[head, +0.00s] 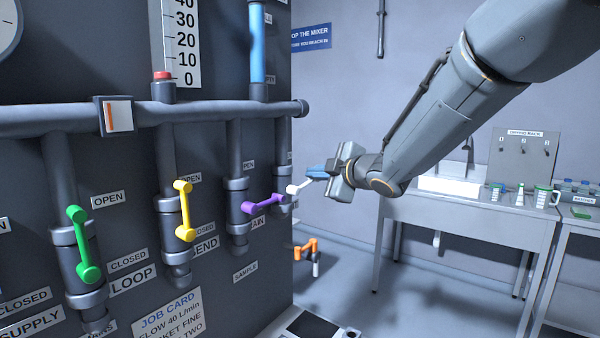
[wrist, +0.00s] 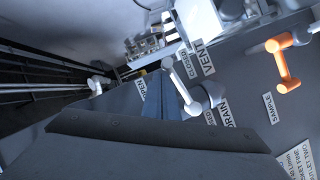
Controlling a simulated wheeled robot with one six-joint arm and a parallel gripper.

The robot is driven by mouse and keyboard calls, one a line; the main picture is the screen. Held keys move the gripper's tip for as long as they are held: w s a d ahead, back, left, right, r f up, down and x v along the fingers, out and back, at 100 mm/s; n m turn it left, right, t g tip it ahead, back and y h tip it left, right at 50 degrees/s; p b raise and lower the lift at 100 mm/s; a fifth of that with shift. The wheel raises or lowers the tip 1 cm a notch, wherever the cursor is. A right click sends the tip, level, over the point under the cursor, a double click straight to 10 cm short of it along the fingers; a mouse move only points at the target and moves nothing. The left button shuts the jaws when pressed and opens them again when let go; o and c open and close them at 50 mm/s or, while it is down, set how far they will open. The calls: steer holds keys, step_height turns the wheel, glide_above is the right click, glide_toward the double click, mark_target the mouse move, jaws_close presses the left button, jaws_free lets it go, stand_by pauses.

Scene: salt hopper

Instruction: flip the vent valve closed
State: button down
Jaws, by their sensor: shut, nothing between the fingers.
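The vent valve's white handle (wrist: 180,84) shows in the wrist view beside the VENT label (wrist: 201,63). One end lies near the CLOSED label (wrist: 186,65); the OPEN label (wrist: 147,84) is to its left. In the head view a white handle (head: 300,187) slants up and right from the panel's right edge. My gripper (head: 312,173) is shut and empty, its blue fingertips close to that handle's outer end. In the wrist view my blue fingers (wrist: 160,100) are just left of the handle. I cannot tell whether they touch it.
A purple handle (head: 263,203) sits left of the white one, with yellow (head: 184,210) and green (head: 83,245) handles further left. An orange handle (head: 306,248) is below; it also shows in the wrist view (wrist: 283,65). A bench (head: 455,207) stands at right.

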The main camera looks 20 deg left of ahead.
steer(key=shift+w+d+f+b, duration=0.1)
steer(key=shift+w+f+b, duration=0.1)
steer(key=shift+f+b, duration=0.15)
steer(key=shift+f, duration=0.1)
stand_by(0.6)
steer(key=s+d+r+p, duration=0.1)
steer(key=s+d+r, duration=0.2)
steer(key=d+r, duration=0.4)
steer(key=shift+d+r, duration=0.4)
steer(key=shift+r, duration=0.2)
